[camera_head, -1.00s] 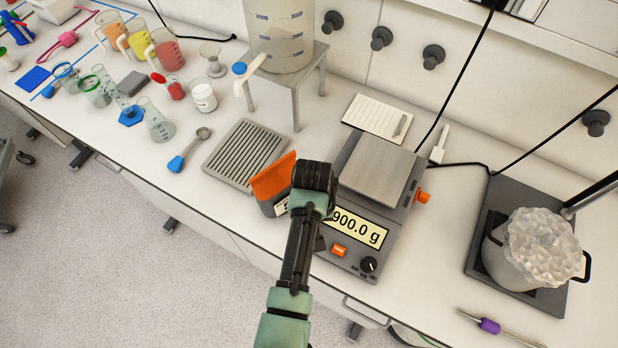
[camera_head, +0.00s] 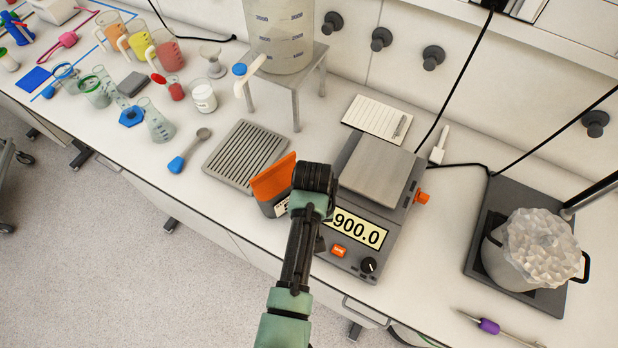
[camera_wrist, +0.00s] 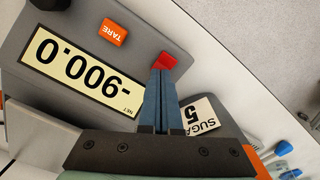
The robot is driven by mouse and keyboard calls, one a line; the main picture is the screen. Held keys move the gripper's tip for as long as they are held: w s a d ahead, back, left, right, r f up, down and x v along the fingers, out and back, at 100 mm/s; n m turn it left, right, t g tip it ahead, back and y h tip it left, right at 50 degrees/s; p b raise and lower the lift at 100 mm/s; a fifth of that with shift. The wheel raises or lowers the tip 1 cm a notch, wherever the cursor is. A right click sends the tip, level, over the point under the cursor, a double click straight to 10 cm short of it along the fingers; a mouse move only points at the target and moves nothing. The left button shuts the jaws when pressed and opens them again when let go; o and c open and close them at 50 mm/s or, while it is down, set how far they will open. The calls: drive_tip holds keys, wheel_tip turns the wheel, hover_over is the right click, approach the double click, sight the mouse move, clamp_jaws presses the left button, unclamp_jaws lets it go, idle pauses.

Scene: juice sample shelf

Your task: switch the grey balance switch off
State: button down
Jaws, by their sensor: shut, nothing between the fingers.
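The grey balance (camera_head: 350,185) stands on the bench just right of my arm, its metal pan (camera_head: 378,168) empty. Its display (camera_head: 358,228) reads 900.0 in the head view; in the wrist view the display (camera_wrist: 75,75) is upside down and reads -900.0 with NET. A small red rocker switch (camera_wrist: 166,61) sits at the corner of the panel, beside the orange TARE button (camera_wrist: 114,32). My gripper (camera_wrist: 159,72) is shut and empty, its tips right at the switch; contact is hard to tell. In the head view my arm hides the switch and fingertips.
A grey box with an orange flap (camera_head: 272,180) stands close left of my wrist; its sugar label (camera_wrist: 203,116) shows beside the fingers. A slotted tray (camera_head: 245,153) lies behind it. A notepad (camera_head: 377,118) lies behind the balance, and a pot (camera_head: 510,262) stands right.

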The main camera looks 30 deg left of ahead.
drive_tip(key=shift+r+p, duration=2.85)
drive_tip(key=shift+r, duration=0.3)
drive_tip(key=shift+f, duration=0.1)
drive_tip(key=w+d+r+m+t+y+b, duration=0.15)
drive_tip(key=w+r+t+b, duration=0.55)
drive_tip(key=w+r, duration=0.95)
drive_tip(key=w+d+r+m+t+b, duration=0.15)
drive_tip(key=r+t, duration=0.25)
drive_tip(key=r, duration=0.5)
drive_tip(key=w+d+r+t, duration=0.2)
drive_tip(key=r+t, duration=0.2)
drive_tip(key=r, duration=0.5)
drive_tip(key=s+d+r+m+t+b, duration=0.1)
drive_tip(key=s+r+t, duration=0.3)
drive_tip(key=r, duration=0.5)
drive_tip(key=s+d+r+t+h+b, duration=0.1)
drive_tip(key=s+d+r+t, duration=0.3)
drive_tip(key=s+r, duration=0.4)
drive_tip(key=s+d+r+m+t+b, duration=0.1)
drive_tip(key=s+d+r+t+b, duration=0.1)
drive_tip(key=s+r, duration=0.6)
drive_tip(key=shift+d+r+m+t+b, duration=0.4)
drive_tip(key=shift+r+t, duration=0.45)
drive_tip(key=shift+t, duration=0.35)
